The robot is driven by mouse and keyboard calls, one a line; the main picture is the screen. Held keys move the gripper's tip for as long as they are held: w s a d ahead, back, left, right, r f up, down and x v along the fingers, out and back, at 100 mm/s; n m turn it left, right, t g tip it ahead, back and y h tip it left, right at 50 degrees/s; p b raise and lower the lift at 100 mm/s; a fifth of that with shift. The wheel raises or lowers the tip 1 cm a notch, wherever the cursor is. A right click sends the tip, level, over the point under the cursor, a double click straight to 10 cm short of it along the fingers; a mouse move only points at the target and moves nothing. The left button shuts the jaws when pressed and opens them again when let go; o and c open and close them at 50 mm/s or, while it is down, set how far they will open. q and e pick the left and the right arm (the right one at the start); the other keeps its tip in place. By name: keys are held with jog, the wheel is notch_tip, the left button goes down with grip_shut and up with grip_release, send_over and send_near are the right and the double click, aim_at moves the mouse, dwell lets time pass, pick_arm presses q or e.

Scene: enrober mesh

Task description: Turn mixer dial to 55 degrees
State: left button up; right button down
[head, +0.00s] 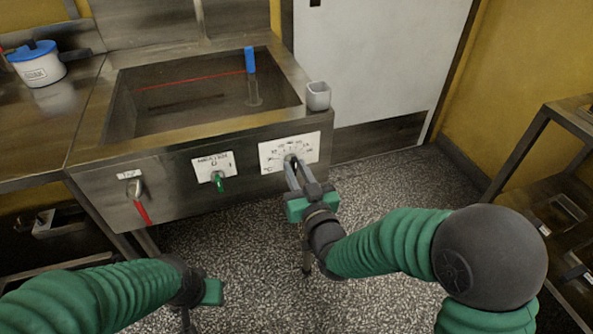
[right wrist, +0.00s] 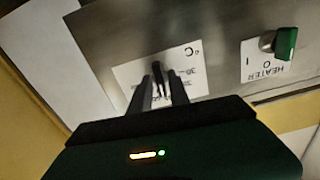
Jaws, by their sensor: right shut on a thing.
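The dial (head: 290,158) sits on a white temperature scale plate (head: 305,149) at the right end of the metal tank's front panel. My right gripper (head: 293,168) is at the dial with its fingers shut on the knob. In the right wrist view the dark knob (right wrist: 157,70) shows between the two fingertips (right wrist: 157,86). The scale plate (right wrist: 188,57) shows a °C mark there. The fingers hide part of the scale, so the exact pointer reading cannot be told. My left gripper (head: 207,293) is low at the front, away from the panel; its fingers are not clear.
A green heater switch (head: 218,181) and a red-handled valve (head: 138,200) are on the same panel. The open tank (head: 205,95) holds a blue-topped stick (head: 250,65). A grey cup (head: 318,96) is at its right corner. A shelf rack (head: 560,190) stands right.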

jog(key=m, duration=0.8)
jog(key=shift+w+d+m+p, duration=0.1)
jog(key=shift+m+p, duration=0.25)
jog(key=shift+m, duration=0.05)
dwell(0.4)
jog(key=c, duration=1.5)
grip_release()
jog(key=shift+w+f, duration=0.1)
jog(key=shift+w, duration=0.05)
